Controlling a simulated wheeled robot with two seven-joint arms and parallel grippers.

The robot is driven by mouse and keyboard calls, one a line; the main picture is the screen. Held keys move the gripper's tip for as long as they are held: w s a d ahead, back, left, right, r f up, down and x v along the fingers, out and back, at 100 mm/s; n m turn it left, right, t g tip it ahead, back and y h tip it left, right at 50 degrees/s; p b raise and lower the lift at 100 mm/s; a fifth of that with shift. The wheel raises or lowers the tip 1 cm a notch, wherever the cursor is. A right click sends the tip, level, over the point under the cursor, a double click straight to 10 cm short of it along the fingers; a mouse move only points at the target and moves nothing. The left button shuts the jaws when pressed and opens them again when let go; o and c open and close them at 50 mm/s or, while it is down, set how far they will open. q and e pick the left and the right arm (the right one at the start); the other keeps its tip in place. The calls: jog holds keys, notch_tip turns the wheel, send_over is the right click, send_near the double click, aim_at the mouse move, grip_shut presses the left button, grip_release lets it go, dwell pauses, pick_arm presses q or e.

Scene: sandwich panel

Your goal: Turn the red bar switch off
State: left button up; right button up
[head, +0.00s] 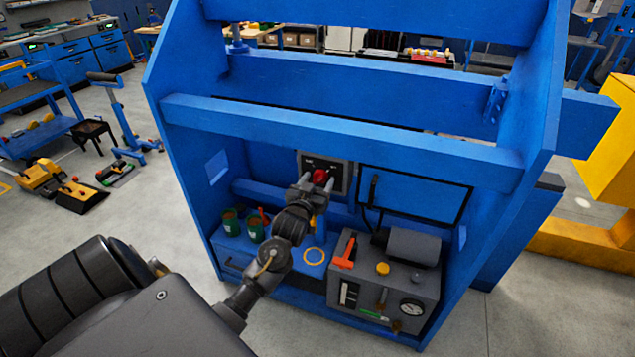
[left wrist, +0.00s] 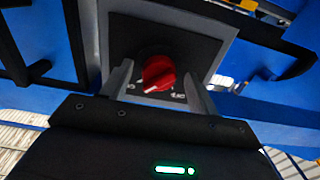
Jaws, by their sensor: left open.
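The red bar switch (head: 320,176) sits on a dark square plate in a grey panel (head: 341,165) on the back of the blue frame. In the left wrist view the red switch (left wrist: 158,73) shows as a round knob with a raised bar, tilted up to the right. White markings on the plate beside it are too small to read. My left gripper (head: 314,183) is at the switch. In the left wrist view its two fingers (left wrist: 160,85) are apart, one on each side of the knob, with gaps visible. My right gripper is not in view.
A blue beam (head: 340,140) crosses the frame above the switch. A blue door with a black edge (head: 412,195) is to the right. Below are green cans (head: 231,222), a yellow ring (head: 315,256), and a grey machine (head: 385,280) with a red-orange hammer (head: 345,254) on it.

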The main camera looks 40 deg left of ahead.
pick_arm(q)
jog(key=c, duration=1)
jog(key=shift+o, duration=0.2)
jog(key=n+p, duration=0.1)
jog(key=n, duration=0.2)
jog(key=shift+r+n+p, duration=0.1)
jog(key=shift+n+p, duration=0.3)
jog(key=n+p, duration=0.1)
jog(key=n, duration=0.3)
jog(key=shift+d+n+p, duration=0.1)
jog(key=shift+n+p, duration=0.2)
jog(key=shift+p, duration=0.1)
jog(key=n+p, duration=0.2)
jog(key=n, duration=0.3)
jog(key=shift+r, duration=0.1)
jog(key=shift+n+p, duration=0.8)
jog(key=shift+n, duration=1.5)
